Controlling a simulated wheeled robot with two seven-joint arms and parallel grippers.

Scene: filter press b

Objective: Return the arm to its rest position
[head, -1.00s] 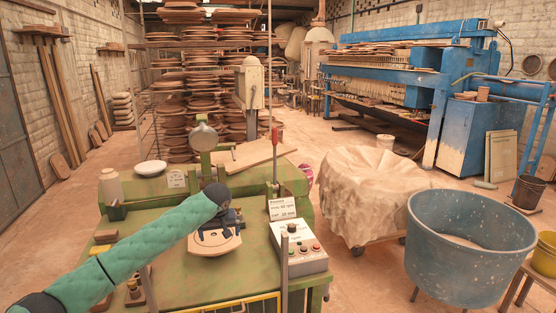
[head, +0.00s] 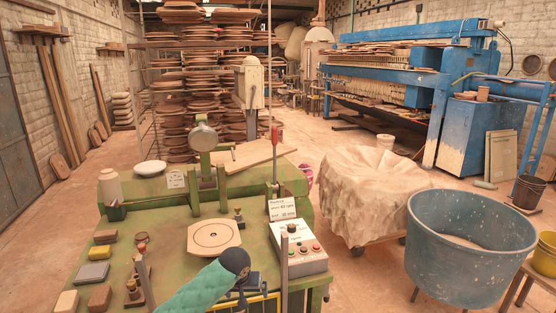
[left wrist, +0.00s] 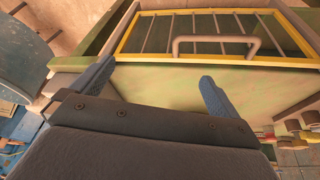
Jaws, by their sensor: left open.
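My left arm (head: 195,288) has a teal sleeve and comes in from the bottom of the head view. My left gripper (head: 250,284) is at the front edge of the green bench (head: 165,230), in front of the pale octagonal plate (head: 203,238) and clear of it. In the left wrist view, the two blue-grey fingers of the gripper (left wrist: 155,84) are spread apart with nothing between them. Beyond them is the bench's front with a yellow-framed barred guard (left wrist: 215,38) and its grey handle. My right gripper is in neither view.
A grey control box (head: 299,250) and a red-tipped lever (head: 275,160) stand right of the plate. Several small blocks, including a grey one (head: 92,274), lie at the bench's left. A blue tub (head: 468,262) and a cloth-covered cart (head: 365,195) stand on the floor at right.

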